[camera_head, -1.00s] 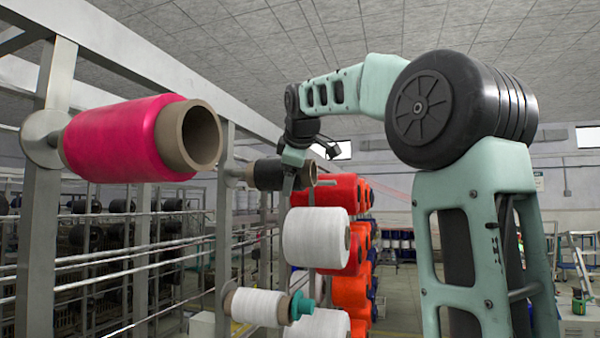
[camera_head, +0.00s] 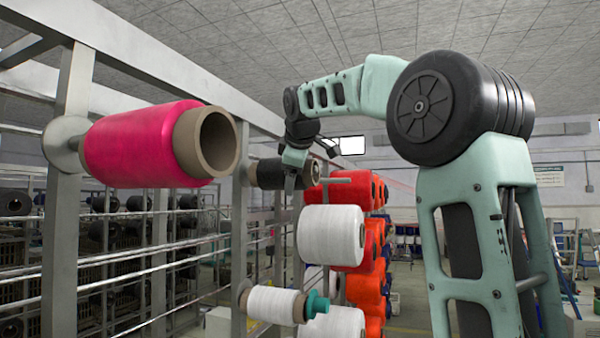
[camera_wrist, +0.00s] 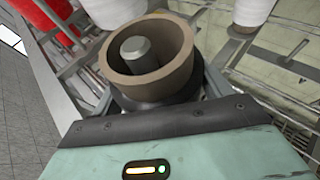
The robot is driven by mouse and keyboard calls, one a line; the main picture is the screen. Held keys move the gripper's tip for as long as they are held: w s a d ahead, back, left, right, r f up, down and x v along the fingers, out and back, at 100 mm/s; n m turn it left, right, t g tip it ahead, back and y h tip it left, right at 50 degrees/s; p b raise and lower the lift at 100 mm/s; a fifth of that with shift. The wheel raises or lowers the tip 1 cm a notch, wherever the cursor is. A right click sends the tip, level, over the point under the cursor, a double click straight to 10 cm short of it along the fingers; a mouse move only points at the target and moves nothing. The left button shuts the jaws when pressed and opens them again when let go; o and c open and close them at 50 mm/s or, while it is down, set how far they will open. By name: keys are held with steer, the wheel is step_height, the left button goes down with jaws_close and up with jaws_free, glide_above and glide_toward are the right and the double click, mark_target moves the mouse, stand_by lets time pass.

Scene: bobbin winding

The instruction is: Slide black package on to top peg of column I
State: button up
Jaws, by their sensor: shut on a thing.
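The black package (camera_head: 267,173) on a brown tube is at the upper part of the second column of the frame. My gripper (camera_head: 292,175) is shut on it near its right, open end. In the wrist view the tube (camera_wrist: 172,40) faces the camera, with the round end of a grey peg (camera_wrist: 135,48) inside its bore. The tube surrounds the peg, somewhat off centre. The package's left end is at or close to the column (camera_head: 241,215); whether it touches the holder there is hard to tell. The finger tips are largely hidden.
A pink package (camera_head: 145,145) sits on the nearer column at left. A white package (camera_head: 272,304) with a teal-tipped end is below the black one. White (camera_head: 330,235) and red-orange (camera_head: 370,265) packages stand close at right.

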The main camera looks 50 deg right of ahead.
steer(key=shift+w+a+p, duration=0.3)
steer(key=shift+w, duration=0.55)
steer(key=shift+f+b, duration=0.4)
steer(key=shift+f, duration=0.05)
steer(key=o, duration=1.1)
steer(key=b+v, duration=0.3)
steer(key=v, duration=1.4)
steer(key=shift+s+a+r, duration=0.1)
steer(key=shift+s+a, duration=0.05)
steer(key=shift+s, duration=0.1)
